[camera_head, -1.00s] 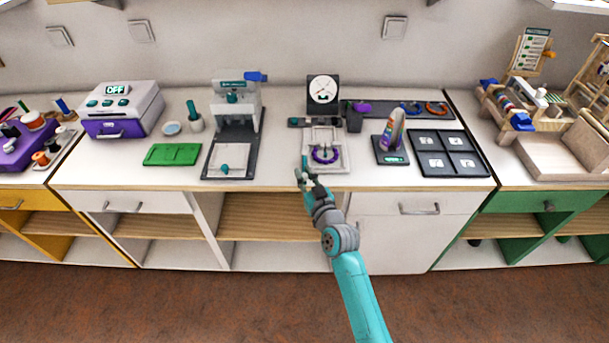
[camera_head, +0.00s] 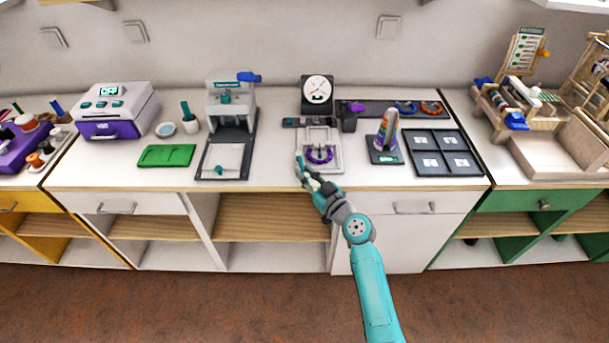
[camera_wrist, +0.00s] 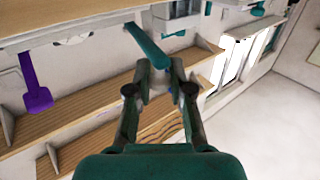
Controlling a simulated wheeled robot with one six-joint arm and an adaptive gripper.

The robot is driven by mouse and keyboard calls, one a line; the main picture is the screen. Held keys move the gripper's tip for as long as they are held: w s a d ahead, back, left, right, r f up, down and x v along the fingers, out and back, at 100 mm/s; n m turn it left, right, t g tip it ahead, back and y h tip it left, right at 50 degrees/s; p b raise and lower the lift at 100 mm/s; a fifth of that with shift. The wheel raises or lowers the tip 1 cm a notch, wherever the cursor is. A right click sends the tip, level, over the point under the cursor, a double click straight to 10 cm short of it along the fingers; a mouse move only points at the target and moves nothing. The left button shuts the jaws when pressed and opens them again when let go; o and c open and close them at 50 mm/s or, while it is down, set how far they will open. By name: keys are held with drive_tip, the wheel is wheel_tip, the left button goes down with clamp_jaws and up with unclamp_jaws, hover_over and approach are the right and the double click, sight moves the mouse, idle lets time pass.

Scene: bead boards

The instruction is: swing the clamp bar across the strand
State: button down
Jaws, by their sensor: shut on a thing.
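A teal bar (camera_head: 299,161), which looks like the clamp bar, stands at the front left edge of a white plate fixture (camera_head: 334,166). A purple ring-shaped strand (camera_head: 319,160) lies on that fixture. My gripper (camera_head: 306,175) is at the counter's front edge, just in front of the fixture. In the wrist view my gripper (camera_wrist: 160,72) is shut on the near end of the teal bar (camera_wrist: 148,45), which points away to the upper left. The strand cannot be made out clearly there.
A dial gauge (camera_head: 317,90) stands behind the fixture. A press (camera_head: 232,110) is to its left, and a rainbow-coloured piece (camera_head: 388,132) on a stand is to its right. A dark four-panel tray (camera_head: 439,170) lies further right. A green mat (camera_head: 167,156) lies left of the press.

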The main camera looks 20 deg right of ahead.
drive_tip(key=shift+w+d+n+g+y, duration=0.15)
drive_tip(key=shift+d+n+g+y, duration=0.95)
drive_tip(key=shift+d+n+y, duration=0.9)
drive_tip(key=shift+w+d+n+g+y, duration=0.15)
drive_tip(key=shift+d+n+g+y, duration=0.3)
drive_tip(key=shift+y, duration=0.3)
drive_tip(key=shift+w+d+n+g+y, duration=0.1)
drive_tip(key=shift+d+n+g+y, duration=0.25)
drive_tip(key=shift+g+y, duration=0.4)
drive_tip(key=shift+w+d+n+g+y, duration=0.15)
drive_tip(key=shift+d+n+g+y, duration=0.1)
drive_tip(key=shift+n+g+y, duration=0.4)
drive_tip(key=c, duration=1.1)
unclamp_jaws()
drive_tip(key=shift+o, duration=0.2)
drive_tip(key=v, duration=1.2)
drive_tip(key=shift+f, duration=0.25)
